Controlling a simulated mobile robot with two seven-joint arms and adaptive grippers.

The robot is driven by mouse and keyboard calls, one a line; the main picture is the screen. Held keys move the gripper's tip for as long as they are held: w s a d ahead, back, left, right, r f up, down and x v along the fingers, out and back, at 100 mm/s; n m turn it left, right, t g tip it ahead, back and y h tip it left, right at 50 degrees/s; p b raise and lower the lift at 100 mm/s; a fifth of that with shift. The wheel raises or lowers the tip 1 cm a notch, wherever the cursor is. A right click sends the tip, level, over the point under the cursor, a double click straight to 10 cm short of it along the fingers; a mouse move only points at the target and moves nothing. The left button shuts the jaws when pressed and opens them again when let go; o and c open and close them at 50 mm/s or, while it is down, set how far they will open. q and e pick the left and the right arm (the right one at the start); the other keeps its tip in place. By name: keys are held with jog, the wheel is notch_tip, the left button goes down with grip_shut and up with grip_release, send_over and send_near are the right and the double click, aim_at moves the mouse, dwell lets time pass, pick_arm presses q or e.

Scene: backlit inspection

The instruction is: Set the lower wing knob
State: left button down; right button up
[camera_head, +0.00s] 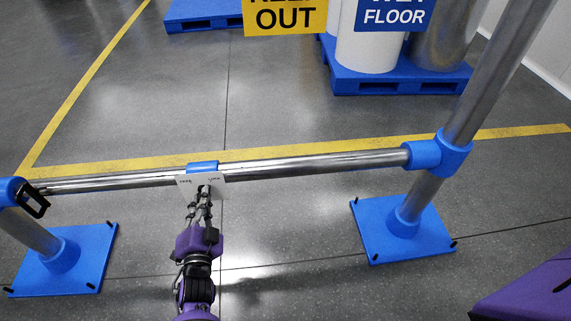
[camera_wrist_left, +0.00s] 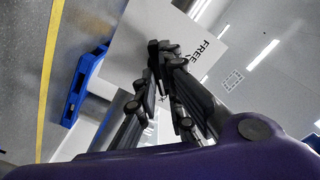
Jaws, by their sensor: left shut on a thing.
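A white label plate (camera_head: 219,178) sits on the horizontal steel rail, at a blue clamp (camera_head: 203,166). Small print stands on both sides of it, too small to read in the head view. In the left wrist view the plate (camera_wrist_left: 185,35) shows the letters "FREE". My left gripper (camera_head: 205,190) reaches up to the plate's middle, its fingers shut on the lower wing knob. In the left wrist view the fingertips (camera_wrist_left: 164,50) meet in front of the plate. The fingers hide most of the knob, so its angle cannot be told. My right gripper is not in view.
The rail (camera_head: 310,165) runs between two posts with blue foot plates (camera_head: 425,238). A black handle-like part (camera_head: 33,200) is at the left joint. Blue pallets (camera_head: 395,82) and signs stand behind. The floor around my left arm is clear.

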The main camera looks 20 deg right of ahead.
pick_arm(q)
jog(key=c, duration=1.9)
grip_release()
jog(key=shift+o, duration=0.2)
jog(key=v, duration=1.2)
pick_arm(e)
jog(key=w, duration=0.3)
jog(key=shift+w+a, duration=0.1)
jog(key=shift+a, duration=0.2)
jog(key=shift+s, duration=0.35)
